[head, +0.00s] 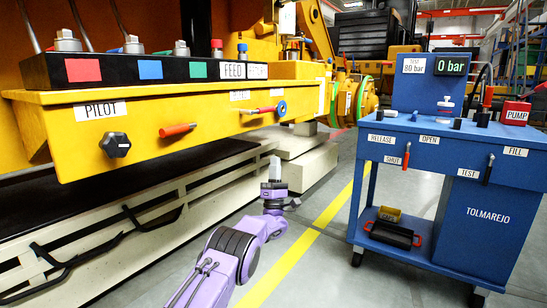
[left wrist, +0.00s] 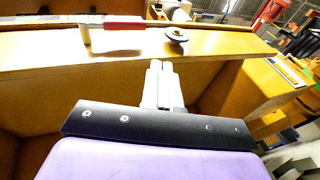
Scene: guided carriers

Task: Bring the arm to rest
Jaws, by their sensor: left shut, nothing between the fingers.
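My purple left arm (head: 235,260) reaches up from the bottom of the head view. Its grey left gripper (head: 275,164) points up, below and in front of the yellow panel's right part. In the left wrist view the gripper's fingers (left wrist: 157,68) lie together with nothing between them, apart from the panel edge beyond. My right gripper is not in view.
The yellow panel (head: 60,150) carries a PILOT knob (head: 115,144) and red-handled levers, one (head: 178,129) at its middle. A blue cart (head: 490,225) with gauge and PUMP box (head: 515,112) stands at right. Grey floor with a yellow line (head: 325,215) lies clear between.

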